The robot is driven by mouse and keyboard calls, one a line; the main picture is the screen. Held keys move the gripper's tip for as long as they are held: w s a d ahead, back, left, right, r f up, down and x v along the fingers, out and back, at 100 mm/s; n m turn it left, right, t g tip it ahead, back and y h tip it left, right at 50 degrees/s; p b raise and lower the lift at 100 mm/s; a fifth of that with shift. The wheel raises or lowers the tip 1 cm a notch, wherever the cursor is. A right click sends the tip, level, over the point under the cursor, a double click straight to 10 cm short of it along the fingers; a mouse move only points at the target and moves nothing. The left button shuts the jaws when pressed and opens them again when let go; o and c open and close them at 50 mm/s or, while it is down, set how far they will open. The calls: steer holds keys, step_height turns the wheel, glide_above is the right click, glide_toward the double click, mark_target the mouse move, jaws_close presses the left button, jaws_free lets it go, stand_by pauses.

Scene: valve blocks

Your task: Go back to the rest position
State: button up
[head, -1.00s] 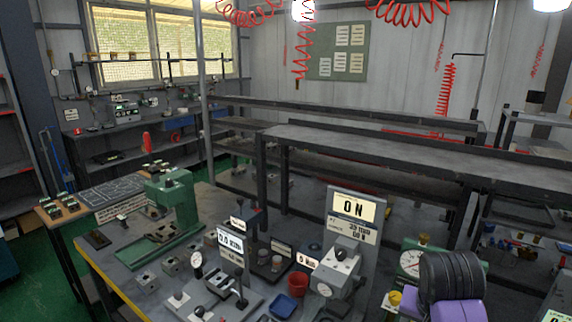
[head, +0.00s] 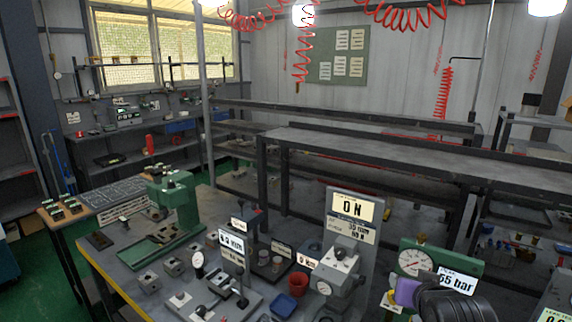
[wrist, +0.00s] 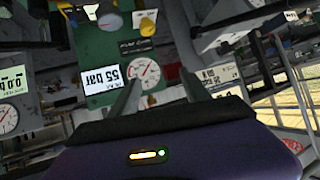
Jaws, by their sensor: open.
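My gripper shows in the wrist view (wrist: 157,92) with two dark fingers apart and nothing between them. My purple and black wrist (head: 445,300) is at the bottom right of the head view, low in front of the green gauge panel (head: 438,257); the fingers cannot be made out there. Several small grey valve blocks (head: 175,266) sit on the bench at the left, away from my gripper.
A green press (head: 175,210) stands on the bench's left. A red cup (head: 298,283) and a blue tray (head: 270,318) are near the front.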

steer(key=s+a+f+n+t+b, duration=0.1)
steer(key=s+a+f+b, duration=0.1)
steer(key=s, duration=1.4)
steer(key=s+a+f+n+t+y+b, duration=0.1)
steer(key=s+a+f, duration=0.2)
steer(key=s, duration=1.3)
steer(key=s+a+f+n+t+y+b, duration=0.1)
steer(key=s+f, duration=0.5)
steer(key=s, duration=1)
steer(key=shift+a+n+b, duration=0.4)
steer(key=shift+a+b, duration=0.45)
steer(key=shift+a, duration=0.1)
